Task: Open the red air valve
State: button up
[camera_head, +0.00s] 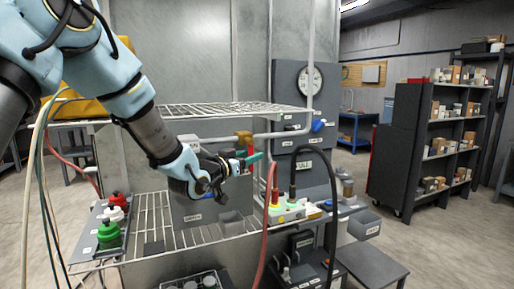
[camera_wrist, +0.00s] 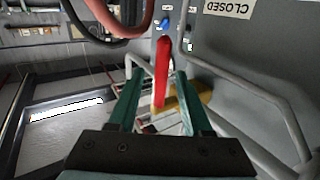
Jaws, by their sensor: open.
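The red air valve's lever (camera_wrist: 161,72) stands nearly upright in the middle of the wrist view, above its brass body (camera_wrist: 188,101) on a grey pipe. My gripper (camera_wrist: 158,77) is open, with one teal finger on each side of the lever in the wrist view. In the head view my gripper (camera_head: 253,161) is just below the valve. I cannot tell whether either finger touches the lever.
Grey pipe (camera_wrist: 262,88) runs close on the right. A red hose (camera_wrist: 121,22) hangs near the top, and a blue knob (camera_wrist: 163,24) is behind the lever. A "CLOSED" label (camera_wrist: 228,8) is on the grey panel. The wire shelf (camera_head: 215,110) is near my wrist.

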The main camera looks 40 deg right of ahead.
aim_at(252, 154)
jog(key=shift+p+x, duration=0.6)
jog(key=shift+x, duration=1.35)
jog(key=shift+c, duration=0.3)
grip_shut()
